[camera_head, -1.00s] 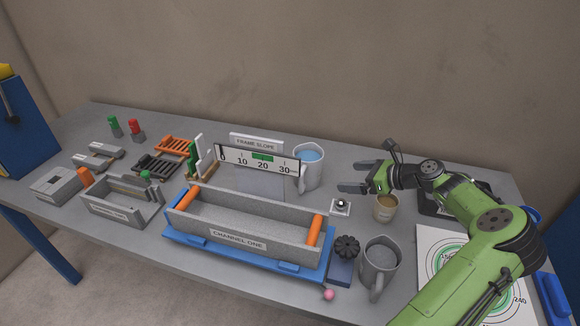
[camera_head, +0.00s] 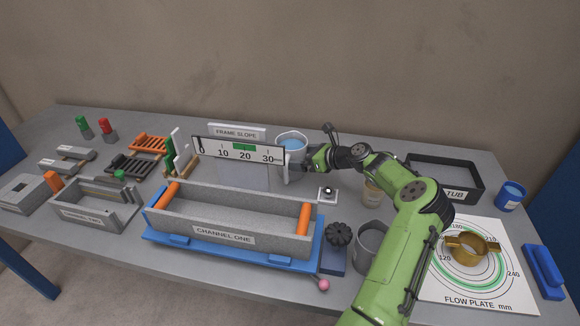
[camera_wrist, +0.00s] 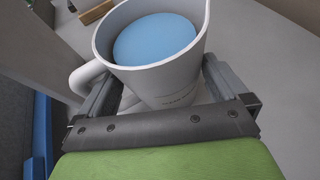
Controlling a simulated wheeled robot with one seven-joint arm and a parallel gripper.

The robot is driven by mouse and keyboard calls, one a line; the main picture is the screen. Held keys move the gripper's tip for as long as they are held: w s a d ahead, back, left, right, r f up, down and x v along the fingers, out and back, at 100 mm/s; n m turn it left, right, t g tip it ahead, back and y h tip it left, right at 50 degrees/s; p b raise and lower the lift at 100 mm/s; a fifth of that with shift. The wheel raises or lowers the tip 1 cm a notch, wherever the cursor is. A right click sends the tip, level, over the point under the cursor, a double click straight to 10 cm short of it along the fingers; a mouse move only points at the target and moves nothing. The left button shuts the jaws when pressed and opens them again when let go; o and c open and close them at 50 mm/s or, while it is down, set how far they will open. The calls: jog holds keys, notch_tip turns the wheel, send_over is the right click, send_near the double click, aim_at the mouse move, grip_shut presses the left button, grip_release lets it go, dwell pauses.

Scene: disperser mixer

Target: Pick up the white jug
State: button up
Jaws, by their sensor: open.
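The white jug (camera_head: 292,141), with blue contents, stands at the back of the table just right of the scale sign. In the wrist view the jug (camera_wrist: 150,75) fills the upper middle, with its handle (camera_wrist: 84,76) on the left. My gripper (camera_head: 296,163) is at the jug's near right side. In the wrist view my open fingers lie on either side of the jug's body, the left one by the handle. I cannot tell whether either finger touches it. The jug's lower part is partly hidden by my gripper.
The channel one trough (camera_head: 235,222) lies in front. A small white-based device (camera_head: 327,194), a beige cup (camera_head: 371,194) and a grey jug (camera_head: 367,243) stand near my arm. The scale sign (camera_head: 238,150) is close on the jug's left. A black tub (camera_head: 468,176) is at right.

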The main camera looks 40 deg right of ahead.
jog(key=shift+w+f, duration=0.15)
jog(key=shift+w, duration=0.15)
jog(key=shift+s, duration=0.15)
jog(key=c, duration=0.9)
notch_tip(320, 180, up, 10)
jog(key=p, duration=0.2)
jog(key=shift+p, duration=0.4)
